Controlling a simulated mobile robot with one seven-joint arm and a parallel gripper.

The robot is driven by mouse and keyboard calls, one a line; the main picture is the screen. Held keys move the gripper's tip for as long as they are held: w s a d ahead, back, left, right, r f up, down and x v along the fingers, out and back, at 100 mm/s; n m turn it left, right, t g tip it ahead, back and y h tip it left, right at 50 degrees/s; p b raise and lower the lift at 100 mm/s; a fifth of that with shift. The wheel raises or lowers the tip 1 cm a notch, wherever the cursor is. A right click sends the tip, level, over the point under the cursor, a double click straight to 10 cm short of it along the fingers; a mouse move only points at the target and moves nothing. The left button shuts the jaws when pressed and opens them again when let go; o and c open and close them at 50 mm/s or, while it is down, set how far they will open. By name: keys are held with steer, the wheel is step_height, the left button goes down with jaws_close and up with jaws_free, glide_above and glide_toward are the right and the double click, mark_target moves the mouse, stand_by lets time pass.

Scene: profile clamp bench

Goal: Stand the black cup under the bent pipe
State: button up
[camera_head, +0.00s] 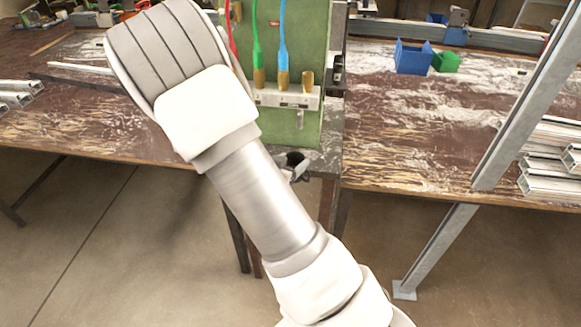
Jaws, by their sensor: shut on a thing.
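My gripper (298,171) shows only in part at the front edge of the bench, just right of my arm, which hides most of it. It is shut on a small dark thing that looks like the black cup (292,159). The cup's lower part and tilt cannot be made out. Above and behind it stands a green panel (305,125) with a pale metal block (290,97). A short bare brass pipe (307,79) rises from the block's right end. Whether this is the bent pipe, I cannot tell.
Green (257,45) and blue (283,40) hoses run into brass fittings. A blue bin (413,57) and a green bin (446,62) stand on the right table (400,130). A slanted metal post (515,110) and stacked profiles (550,160) are at the right.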

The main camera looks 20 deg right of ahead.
steer(key=shift+w+d+f, duration=0.3)
steer(key=shift+w+d, duration=0.3)
steer(key=shift+w, duration=0.3)
steer(key=shift+w+d+f+b, duration=0.1)
steer(key=shift+w+d+b, duration=0.1)
steer(key=shift+w+d, duration=0.65)
steer(key=shift+w+d+b, duration=0.2)
steer(key=shift+w+d, duration=0.3)
steer(key=shift+w, duration=0.65)
steer(key=shift+w+d+f+b, duration=0.1)
steer(key=shift+w+d+b, duration=0.1)
steer(key=shift+w+d, duration=0.65)
steer(key=shift+w+a, duration=0.15)
steer(key=shift+w, duration=0.05)
steer(key=shift+s+f+b, duration=0.1)
steer(key=shift+f+b, duration=0.2)
steer(key=o, duration=1.5)
steer(key=shift+o, duration=0.2)
steer(key=shift+a, duration=0.1)
steer(key=s+a+p, duration=0.1)
steer(key=s+a, duration=0.5)
steer(key=a, duration=0.1)
steer(key=shift+s+a+p, duration=0.25)
steer(key=shift+a+p, duration=0.05)
steer(key=shift+p, duration=0.05)
